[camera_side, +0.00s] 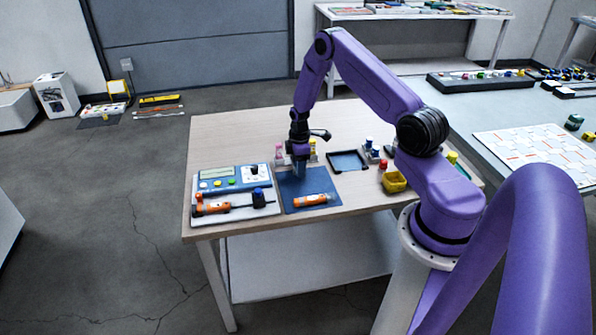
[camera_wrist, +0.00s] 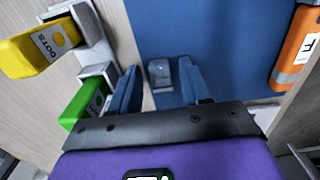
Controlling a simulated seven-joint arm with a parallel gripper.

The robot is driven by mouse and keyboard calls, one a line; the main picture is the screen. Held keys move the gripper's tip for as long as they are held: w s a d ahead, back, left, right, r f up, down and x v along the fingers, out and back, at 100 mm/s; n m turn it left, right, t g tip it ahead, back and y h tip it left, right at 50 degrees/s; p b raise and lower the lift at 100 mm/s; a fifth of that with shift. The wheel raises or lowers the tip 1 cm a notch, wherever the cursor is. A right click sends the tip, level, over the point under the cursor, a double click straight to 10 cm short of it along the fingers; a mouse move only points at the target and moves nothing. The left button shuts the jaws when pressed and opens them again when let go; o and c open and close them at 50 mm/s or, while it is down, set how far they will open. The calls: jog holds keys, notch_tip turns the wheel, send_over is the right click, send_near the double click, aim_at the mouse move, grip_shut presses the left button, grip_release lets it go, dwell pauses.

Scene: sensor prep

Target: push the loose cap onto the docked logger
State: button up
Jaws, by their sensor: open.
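My gripper (camera_side: 299,172) is open and points down over the back part of the blue mat (camera_side: 294,204). In the wrist view its two blue fingers (camera_wrist: 159,80) stand apart. A small grey piece (camera_wrist: 161,74) shows between the fingertips, over the mat; it may be the loose cap, but I cannot tell whether it touches a finger. An orange logger-like body (camera_side: 311,200) lies on the mat's front part, and an orange body with a white label shows in the wrist view (camera_wrist: 299,48). Another orange body (camera_side: 210,209) lies on the left board, beside a dark rod and blue-black piece (camera_side: 259,198).
Yellow (camera_wrist: 38,49) and green (camera_wrist: 86,104) pieces sit in grey holders close beside my fingers. A dark-framed tray (camera_side: 348,161) and yellow bin (camera_side: 394,182) stand to the right. Bare wood lies behind.

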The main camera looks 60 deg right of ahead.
jog(key=c, duration=0.7)
jog(key=shift+r, duration=2.5)
jog(key=shift+c, duration=0.2)
jog(key=w+a, duration=0.1)
jog(key=a, duration=0.2)
jog(key=w+a+r, duration=0.1)
jog(key=a, duration=0.2)
jog(key=w+a, duration=0.1)
jog(key=a, duration=0.3)
jog(key=shift+w+r, duration=0.15)
jog(key=shift+r, duration=0.05)
send_near(247, 206)
jog(key=shift+f, duration=3.2)
